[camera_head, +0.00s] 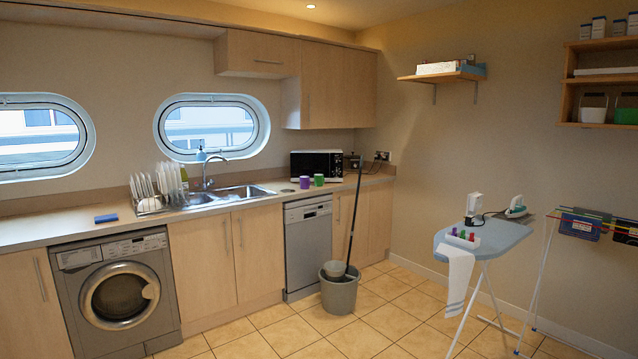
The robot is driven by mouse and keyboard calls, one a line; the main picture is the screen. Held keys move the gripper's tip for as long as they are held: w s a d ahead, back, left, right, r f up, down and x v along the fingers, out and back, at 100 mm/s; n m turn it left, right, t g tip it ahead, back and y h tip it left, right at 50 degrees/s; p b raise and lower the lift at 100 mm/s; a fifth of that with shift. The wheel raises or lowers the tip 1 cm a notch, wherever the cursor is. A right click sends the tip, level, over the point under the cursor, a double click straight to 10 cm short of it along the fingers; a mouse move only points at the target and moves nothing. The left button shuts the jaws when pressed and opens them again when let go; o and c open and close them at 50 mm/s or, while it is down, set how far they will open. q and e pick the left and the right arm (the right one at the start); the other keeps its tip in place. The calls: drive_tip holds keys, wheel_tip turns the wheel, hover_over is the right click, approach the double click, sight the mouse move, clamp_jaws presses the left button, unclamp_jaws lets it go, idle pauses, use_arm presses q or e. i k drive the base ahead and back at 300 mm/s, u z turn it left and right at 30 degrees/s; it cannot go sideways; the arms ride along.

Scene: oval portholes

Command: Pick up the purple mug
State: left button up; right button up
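The purple mug (304,182) stands upright on the counter (258,188), to the right of the sink and in front of the microwave.
A grey bucket with a mop (340,292) stands on the floor before the dishwasher (309,247). An ironing board (484,238) and a drying rack (590,225) stand at the right. A blue sponge (106,218) lies on the left counter. The tiled floor (390,325) has free room in front.

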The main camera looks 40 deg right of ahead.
sight(304, 181)
drive_tip(key=z, duration=0.6)
drive_tip(key=i, duration=1.1)
drive_tip(key=z, duration=1.15)
drive_tip(key=i, duration=2.8)
drive_tip(key=u, duration=0.9)
drive_tip(key=i, duration=1.2)
drive_tip(key=u, duration=1)
drive_tip(key=i, duration=0.6)
drive_tip(key=u, duration=0.15)
